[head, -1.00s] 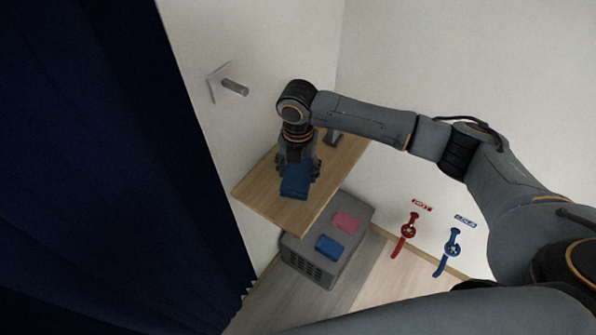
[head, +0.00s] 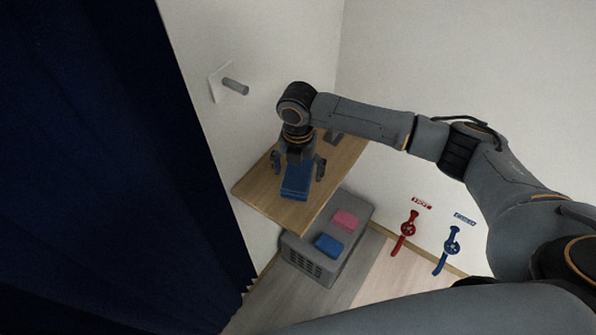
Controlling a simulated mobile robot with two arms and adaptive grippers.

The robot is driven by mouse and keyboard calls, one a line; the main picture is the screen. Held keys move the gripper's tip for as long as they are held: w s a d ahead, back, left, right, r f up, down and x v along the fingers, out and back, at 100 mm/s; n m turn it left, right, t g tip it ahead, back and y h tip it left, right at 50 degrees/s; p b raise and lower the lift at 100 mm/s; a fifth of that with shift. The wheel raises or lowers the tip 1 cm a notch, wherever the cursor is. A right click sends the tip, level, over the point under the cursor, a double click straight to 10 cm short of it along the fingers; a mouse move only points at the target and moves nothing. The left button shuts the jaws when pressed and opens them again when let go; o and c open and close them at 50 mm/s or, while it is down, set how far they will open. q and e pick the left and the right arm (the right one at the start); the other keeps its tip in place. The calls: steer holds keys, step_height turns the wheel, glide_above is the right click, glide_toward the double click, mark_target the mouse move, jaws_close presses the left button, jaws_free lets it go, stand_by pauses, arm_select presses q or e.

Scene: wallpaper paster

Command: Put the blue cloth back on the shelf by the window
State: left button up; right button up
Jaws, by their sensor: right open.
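A blue cloth (head: 296,186), folded into a block, lies on the wooden shelf (head: 262,192) near the dark blue curtain. My right gripper (head: 298,172) is just above the cloth, with its fingers spread wide to either side of it. The gripper is open and covers the far part of the cloth. A second blue folded cloth (head: 329,246) lies on the grey box below the shelf. My left gripper is not in view.
A dark blue curtain (head: 90,170) hangs at the left. The grey box (head: 305,258) on the floor also bears a pink cloth (head: 345,219). A wall peg (head: 235,86) sticks out above the shelf. A red valve (head: 408,228) and a blue valve (head: 451,246) are on the right wall.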

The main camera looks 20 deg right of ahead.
mark_target(298, 173)
step_height(298, 173, up, 12)
steer(key=b, duration=0.1)
steer(key=shift+f, duration=0.2)
steer(key=shift+s+f, duration=0.1)
